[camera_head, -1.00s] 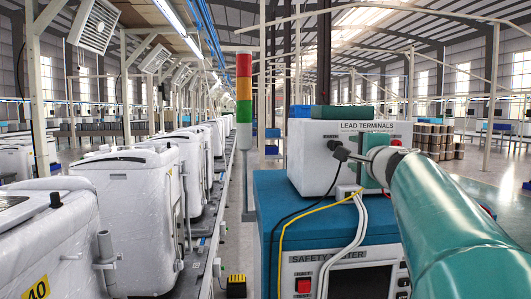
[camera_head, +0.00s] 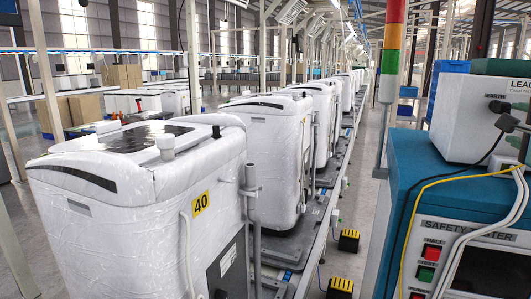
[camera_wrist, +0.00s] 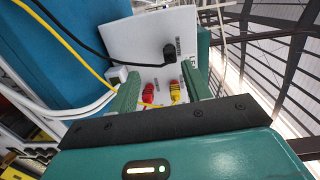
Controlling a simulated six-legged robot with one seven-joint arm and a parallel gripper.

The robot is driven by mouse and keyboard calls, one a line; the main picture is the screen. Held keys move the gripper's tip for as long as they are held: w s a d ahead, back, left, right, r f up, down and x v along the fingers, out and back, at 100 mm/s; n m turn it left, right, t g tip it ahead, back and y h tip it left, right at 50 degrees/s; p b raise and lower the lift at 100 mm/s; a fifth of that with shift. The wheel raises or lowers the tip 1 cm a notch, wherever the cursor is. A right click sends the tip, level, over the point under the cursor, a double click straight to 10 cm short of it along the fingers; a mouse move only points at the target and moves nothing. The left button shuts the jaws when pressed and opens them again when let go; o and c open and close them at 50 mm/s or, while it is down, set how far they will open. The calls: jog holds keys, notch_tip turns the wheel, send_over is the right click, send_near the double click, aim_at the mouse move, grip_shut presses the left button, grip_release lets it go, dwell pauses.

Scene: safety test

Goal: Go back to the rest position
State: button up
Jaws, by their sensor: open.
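My gripper (camera_wrist: 160,75) shows in the wrist view, with its two green fingers apart. Nothing is held between them. Beyond the fingertips is the white lead terminals box (camera_wrist: 128,40), with red terminals (camera_wrist: 148,93) and yellow terminals (camera_wrist: 175,92) seen between the fingers. I cannot tell how far the fingertips are from the panel. A black plug (camera_wrist: 170,51) is in the box above them. My gripper is outside the head view, where the box (camera_head: 465,118) is cut by the right edge.
The blue safety tester cabinet (camera_head: 425,190) stands at right under the box, with loose yellow, black and white cables. A signal tower (camera_head: 390,50) stands beside it. Wrapped white washing machines (camera_head: 130,215) line the conveyor (camera_head: 325,205) at left. Yellow-black blocks (camera_head: 348,240) sit on the floor between.

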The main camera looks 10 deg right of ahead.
jog(key=w+a+f+n+g+y, duration=0.15)
jog(key=a+f+n+y, duration=0.5)
jog(key=a, duration=0.75)
jog(key=w+a+f+n+g+y, duration=0.1)
jog(key=a+f+n+g+y, duration=0.2)
jog(key=a+f+n, duration=0.7)
jog(key=s+a+f+n+g, duration=0.2)
jog(key=s+a+f, duration=0.4)
jog(key=f, duration=0.3)
jog(key=s+a+f+n+g+h, duration=0.1)
jog(key=s+a+f+n+g, duration=0.2)
jog(key=s+a+f, duration=0.3)
notch_tip(320, 180, down, 3)
jog(key=a+n, duration=0.1)
jog(key=a, duration=0.1)
jog(key=shift+s+a, duration=0.35)
jog(key=shift+a, duration=0.05)
